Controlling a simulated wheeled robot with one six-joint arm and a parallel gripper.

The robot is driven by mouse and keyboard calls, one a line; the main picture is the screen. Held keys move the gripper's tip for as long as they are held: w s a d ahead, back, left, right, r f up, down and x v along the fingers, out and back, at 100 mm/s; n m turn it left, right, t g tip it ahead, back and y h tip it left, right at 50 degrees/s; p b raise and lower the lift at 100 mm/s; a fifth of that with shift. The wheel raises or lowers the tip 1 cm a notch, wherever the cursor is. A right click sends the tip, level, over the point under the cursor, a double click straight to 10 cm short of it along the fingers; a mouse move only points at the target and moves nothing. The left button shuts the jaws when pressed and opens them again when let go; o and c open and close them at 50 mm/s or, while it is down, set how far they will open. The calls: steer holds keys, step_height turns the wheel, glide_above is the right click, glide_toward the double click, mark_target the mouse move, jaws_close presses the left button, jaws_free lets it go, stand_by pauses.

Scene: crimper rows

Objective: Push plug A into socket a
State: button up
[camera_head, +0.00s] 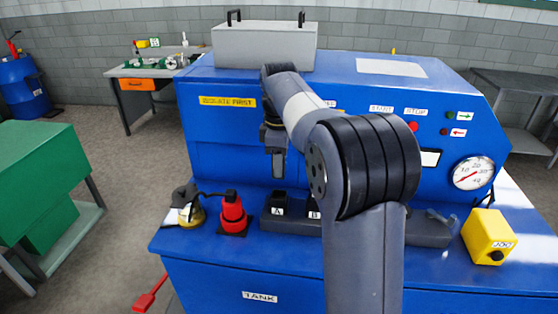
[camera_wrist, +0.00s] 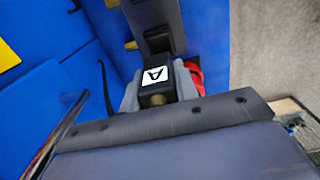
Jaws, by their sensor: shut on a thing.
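In the wrist view plug A (camera_wrist: 153,86) is a black block with a white "A" label, held between the two grey fingers of my gripper (camera_wrist: 157,92). In the head view my gripper (camera_head: 277,172) points down above the left end of a dark rail (camera_head: 430,232). The finger side hides the plug there. Just below it, a black block labelled "A" (camera_head: 278,211) stands on the rail, with one labelled "B" (camera_head: 313,214) to its right. I cannot tell which hole is socket a, or whether the plug touches anything. My arm covers the rail's middle.
A red cylindrical fitting (camera_head: 232,214) stands left of the rail, with a dark-topped brass fitting (camera_head: 191,209) beyond it. A yellow JOG box (camera_head: 488,238) is at the right. The blue cabinet (camera_head: 225,135) rises behind, with a gauge (camera_head: 473,173).

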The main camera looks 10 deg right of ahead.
steer(key=shift+f+b, duration=1.35)
steer(key=shift+f, duration=1.25)
steer(key=shift+p, duration=0.9)
steer(key=shift+f+b, duration=0.65)
steer(key=shift+f, duration=0.7)
steer(key=o, duration=1.2)
steer(key=shift+c, duration=0.2)
step_height(320, 180, up, 11)
steer(key=shift+f, duration=0.1)
